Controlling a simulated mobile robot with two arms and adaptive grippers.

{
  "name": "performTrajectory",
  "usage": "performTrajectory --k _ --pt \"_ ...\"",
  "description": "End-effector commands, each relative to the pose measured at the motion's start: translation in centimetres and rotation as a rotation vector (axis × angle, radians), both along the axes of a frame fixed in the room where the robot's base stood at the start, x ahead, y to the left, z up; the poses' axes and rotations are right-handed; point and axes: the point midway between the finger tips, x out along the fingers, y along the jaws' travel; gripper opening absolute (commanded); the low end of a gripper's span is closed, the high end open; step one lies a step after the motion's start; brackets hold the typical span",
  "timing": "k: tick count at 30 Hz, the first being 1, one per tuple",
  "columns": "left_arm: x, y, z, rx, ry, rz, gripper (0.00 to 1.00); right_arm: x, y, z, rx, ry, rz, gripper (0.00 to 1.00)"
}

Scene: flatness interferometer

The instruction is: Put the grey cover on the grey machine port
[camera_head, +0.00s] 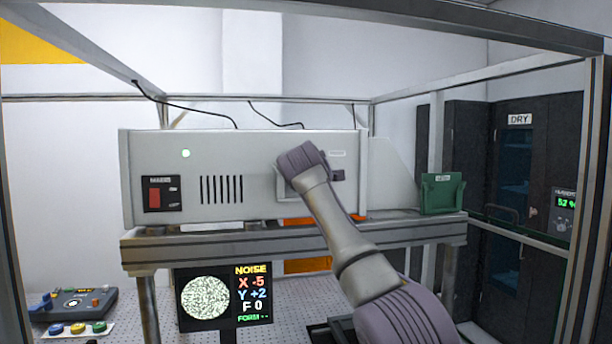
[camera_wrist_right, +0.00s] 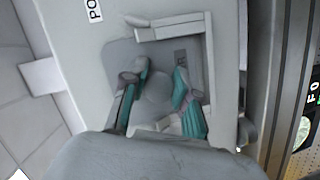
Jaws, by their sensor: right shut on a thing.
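The grey machine (camera_head: 225,160) is a light grey box on a bench, with its front towards me. My right arm reaches its right half, and my wrist hides most of the port area in the head view. In the right wrist view my right gripper (camera_wrist_right: 160,80), with teal finger pads, is shut on the grey cover (camera_wrist_right: 121,54), a darker grey plate with partly hidden lettering. The plate lies against or close to the machine front, beside a pale L-shaped bracket (camera_wrist_right: 178,27); I cannot tell whether it is seated. My left gripper is not in view.
A green labelled holder (camera_head: 442,193) stands on the bench (camera_head: 290,244) to the right of the machine. A monitor (camera_head: 224,296) hangs below. A control box (camera_head: 78,302) is at lower left. Frame posts and a dark DRY cabinet (camera_head: 512,160) bound the right side.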

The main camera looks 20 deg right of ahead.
Motion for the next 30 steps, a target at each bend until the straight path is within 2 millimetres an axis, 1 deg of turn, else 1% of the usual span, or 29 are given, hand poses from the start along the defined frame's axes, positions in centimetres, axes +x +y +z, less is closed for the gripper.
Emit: performTrajectory --k 17,18,22,23,30 --pt "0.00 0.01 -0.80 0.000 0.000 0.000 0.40 -0.02 0.00 -1.05 0.000 -0.001 0.000 0.00" --pt "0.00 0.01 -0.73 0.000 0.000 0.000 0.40 -0.02 -0.01 -0.97 0.000 -0.001 0.000 0.34" --pt "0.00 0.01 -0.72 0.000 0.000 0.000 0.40 -0.01 -0.01 -0.97 0.000 -0.001 0.000 0.55" --pt "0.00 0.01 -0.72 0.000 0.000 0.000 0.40 -0.01 -0.01 -0.97 0.000 -0.001 0.000 0.58" --pt "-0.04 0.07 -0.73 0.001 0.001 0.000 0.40 0.00 -0.01 -1.04 0.000 0.000 0.000 0.58"
